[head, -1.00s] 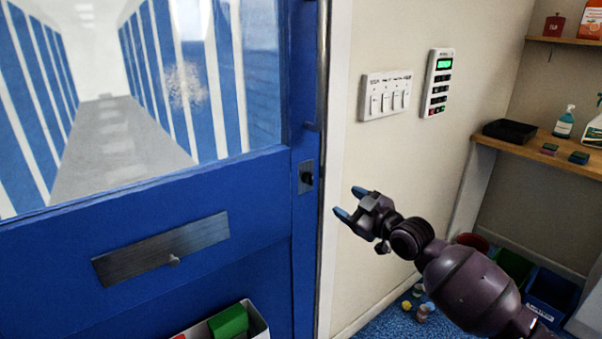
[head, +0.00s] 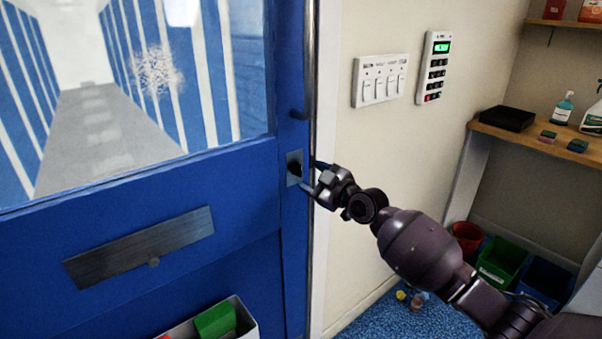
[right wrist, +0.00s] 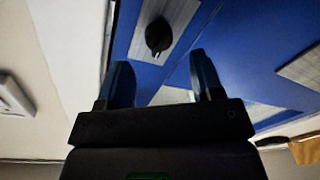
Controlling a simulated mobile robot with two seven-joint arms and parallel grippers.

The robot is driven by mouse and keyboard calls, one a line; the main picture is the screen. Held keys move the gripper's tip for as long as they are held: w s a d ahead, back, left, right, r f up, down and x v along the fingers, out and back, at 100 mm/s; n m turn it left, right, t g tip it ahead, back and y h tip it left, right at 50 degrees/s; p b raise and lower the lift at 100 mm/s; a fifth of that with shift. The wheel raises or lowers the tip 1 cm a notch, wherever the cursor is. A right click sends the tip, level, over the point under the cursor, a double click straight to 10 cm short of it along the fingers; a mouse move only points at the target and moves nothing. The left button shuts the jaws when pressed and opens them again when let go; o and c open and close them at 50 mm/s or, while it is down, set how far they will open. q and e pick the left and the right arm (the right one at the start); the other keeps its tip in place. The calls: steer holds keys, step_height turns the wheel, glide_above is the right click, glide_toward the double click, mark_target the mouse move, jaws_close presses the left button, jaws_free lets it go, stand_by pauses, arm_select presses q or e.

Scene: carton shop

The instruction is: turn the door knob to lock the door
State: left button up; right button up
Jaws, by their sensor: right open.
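The blue door (head: 200,200) fills the left of the head view and looks shut against its frame. Its small dark knob sits on a metal plate (head: 294,168) near the door's right edge. In the right wrist view the dark knob (right wrist: 158,36) shows on its plate, ahead of the fingertips and between their lines. My right gripper (head: 312,174) is open, with its fingers pointing at the plate. In the right wrist view its two blue fingers (right wrist: 161,72) are apart with nothing between them. In the head view the fingers partly hide the knob. My left gripper is not in view.
A metal bar (head: 312,80) runs up the door's edge. A switch panel (head: 380,80) and keypad (head: 434,68) are on the wall to the right. A wooden shelf (head: 540,140) holds bottles and a black tray. Bins (head: 502,262) stand below it.

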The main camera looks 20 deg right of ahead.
mark_target(301, 171)
steer(key=x, duration=0.3)
steer(key=shift+w+f, duration=0.15)
steer(key=shift+w, duration=0.1)
steer(key=shift+w+a+b, duration=0.25)
steer(key=shift+w+b, duration=0.05)
steer(key=shift+w, duration=0.1)
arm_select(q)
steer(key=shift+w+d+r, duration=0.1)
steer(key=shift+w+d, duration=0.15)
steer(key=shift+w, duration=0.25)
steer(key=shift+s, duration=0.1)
arm_select(e)
steer(key=shift+c, duration=0.2)
steer(key=c, duration=0.9)
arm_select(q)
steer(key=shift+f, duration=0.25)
